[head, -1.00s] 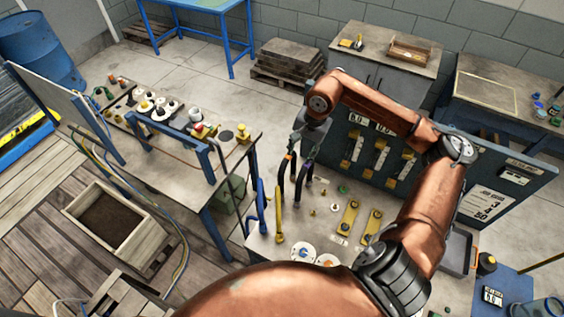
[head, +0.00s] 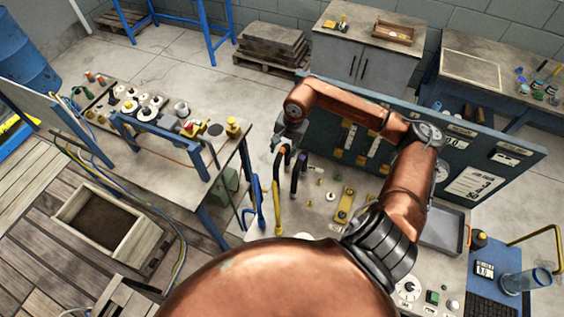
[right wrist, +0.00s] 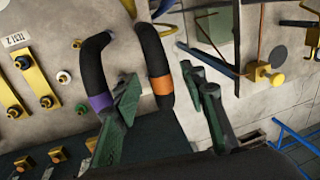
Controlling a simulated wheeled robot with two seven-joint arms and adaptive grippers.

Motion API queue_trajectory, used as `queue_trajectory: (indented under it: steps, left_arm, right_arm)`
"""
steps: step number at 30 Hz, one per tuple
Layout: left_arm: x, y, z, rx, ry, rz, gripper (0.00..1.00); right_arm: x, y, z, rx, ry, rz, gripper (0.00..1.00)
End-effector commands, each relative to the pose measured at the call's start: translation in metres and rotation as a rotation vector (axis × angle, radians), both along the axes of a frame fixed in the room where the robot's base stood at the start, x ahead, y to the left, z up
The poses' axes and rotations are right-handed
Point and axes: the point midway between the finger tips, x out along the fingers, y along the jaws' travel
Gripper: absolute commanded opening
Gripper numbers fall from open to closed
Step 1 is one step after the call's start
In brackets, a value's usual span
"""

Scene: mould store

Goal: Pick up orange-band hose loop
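The orange-band hose loop (right wrist: 154,60) is a black curved tube with an orange band. In the right wrist view it stands between the two green fingers of my right gripper (right wrist: 168,105), which are apart, with gaps beside the hose. In the head view the hose (head: 279,162) is at the left end of the bench, just below my right gripper (head: 286,143). A similar black hose with a purple band (right wrist: 95,72) stands to its left in the wrist view, outside the fingers. My left gripper is not in view.
Blue (head: 258,206) and yellow (head: 277,208) upright pieces stand close to the hoses. A dark blue back panel (head: 480,165) rises behind the bench. A side table (head: 170,148) with small parts stands to the left, across a gap.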

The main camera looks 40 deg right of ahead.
Motion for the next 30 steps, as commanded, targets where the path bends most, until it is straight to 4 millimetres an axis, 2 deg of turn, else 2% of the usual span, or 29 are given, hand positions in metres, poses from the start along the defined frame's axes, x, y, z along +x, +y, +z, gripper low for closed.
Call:
queue_trajectory:
  steps: [3,6,18,24,30]
  left_arm:
    - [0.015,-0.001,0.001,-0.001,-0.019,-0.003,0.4]
    - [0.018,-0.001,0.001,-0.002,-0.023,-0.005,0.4]
    - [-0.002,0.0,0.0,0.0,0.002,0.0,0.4]
    - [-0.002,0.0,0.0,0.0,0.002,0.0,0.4]
    - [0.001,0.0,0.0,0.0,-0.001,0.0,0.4]
  right_arm:
    - [0.001,0.0,-0.002,-0.001,-0.001,0.001,0.39]
    - [0.001,0.001,-0.002,-0.001,-0.002,0.002,0.39]
    - [0.002,0.001,-0.001,-0.001,-0.002,0.002,0.13]
    - [0.001,0.001,-0.001,-0.001,-0.001,0.002,0.0]
    - [0.002,0.001,-0.001,-0.001,-0.002,0.003,0.0]
